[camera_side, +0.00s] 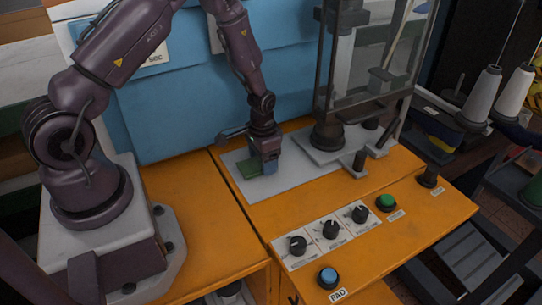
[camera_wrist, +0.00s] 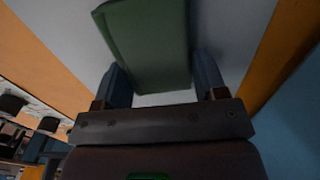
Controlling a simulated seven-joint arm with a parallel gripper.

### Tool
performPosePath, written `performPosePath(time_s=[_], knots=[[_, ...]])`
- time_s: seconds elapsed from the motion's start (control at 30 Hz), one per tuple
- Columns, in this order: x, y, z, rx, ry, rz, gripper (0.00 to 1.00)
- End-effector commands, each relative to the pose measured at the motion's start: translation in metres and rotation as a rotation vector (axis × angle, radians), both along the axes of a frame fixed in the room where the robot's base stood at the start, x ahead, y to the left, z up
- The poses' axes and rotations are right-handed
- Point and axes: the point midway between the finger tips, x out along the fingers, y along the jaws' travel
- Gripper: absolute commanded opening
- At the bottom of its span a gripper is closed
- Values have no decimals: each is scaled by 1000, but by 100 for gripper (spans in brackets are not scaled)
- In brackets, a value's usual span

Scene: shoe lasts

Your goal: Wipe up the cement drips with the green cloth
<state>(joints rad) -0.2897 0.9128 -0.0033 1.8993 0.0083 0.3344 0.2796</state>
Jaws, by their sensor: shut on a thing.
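The green cloth (camera_side: 247,170) is a folded, pad-like block low over the pale grey plate (camera_side: 236,187) on the orange bench. My gripper (camera_side: 262,167) points down and is shut on the cloth. In the wrist view the cloth (camera_wrist: 150,40) sits between the two blue fingers of my gripper (camera_wrist: 161,68) and extends beyond them. Whether the cloth touches the plate is hard to tell. I cannot make out any cement drips; the cloth and my gripper hide part of the plate.
A press with a clear guard (camera_side: 372,60) stands behind right on the plate. Three black knobs (camera_side: 330,230), a green button (camera_side: 386,202) and a blue button (camera_side: 327,277) are at the front. A blue panel (camera_side: 165,95) rises behind.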

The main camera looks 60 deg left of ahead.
Motion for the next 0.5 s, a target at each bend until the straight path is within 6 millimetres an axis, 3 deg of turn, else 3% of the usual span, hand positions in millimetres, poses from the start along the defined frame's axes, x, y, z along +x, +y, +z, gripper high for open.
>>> performPosePath(time_s=[0.1, 0.5], knots=[[3, 0, 25, 3, -10, 0, 43], [2, 0, 59, 2, -7, 0, 43]])
